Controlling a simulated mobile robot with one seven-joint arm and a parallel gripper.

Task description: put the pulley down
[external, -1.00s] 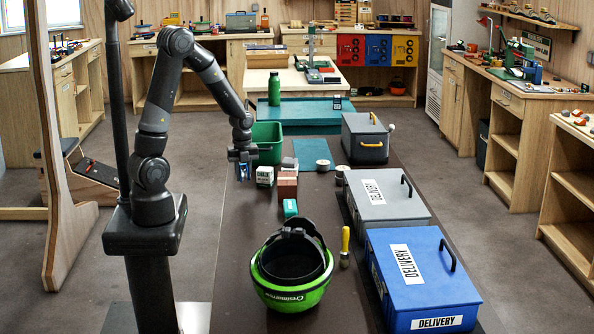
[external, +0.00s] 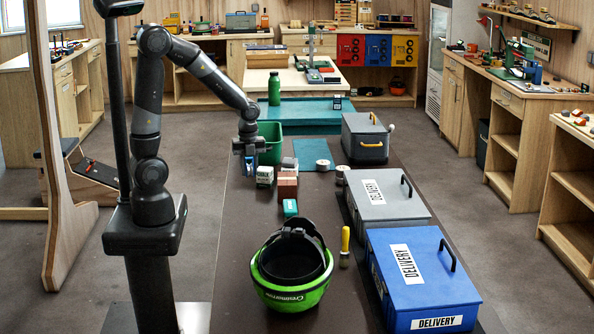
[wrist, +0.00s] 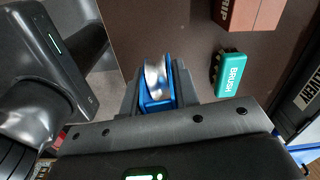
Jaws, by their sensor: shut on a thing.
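The pulley is a small blue piece with a silver wheel. In the wrist view the pulley (wrist: 157,82) sits between the fingers of my gripper (wrist: 157,100), which is shut on it. In the external view my gripper (external: 249,160) points down near the left edge of the dark table (external: 225,255), left of the white chalk box. The pulley (external: 249,172) shows there as a small blue patch below the fingers. Whether it touches the table top is hard to tell.
A green helmet (external: 292,290) and delivery boxes (external: 420,285) are nearer. The table's left front is clear.

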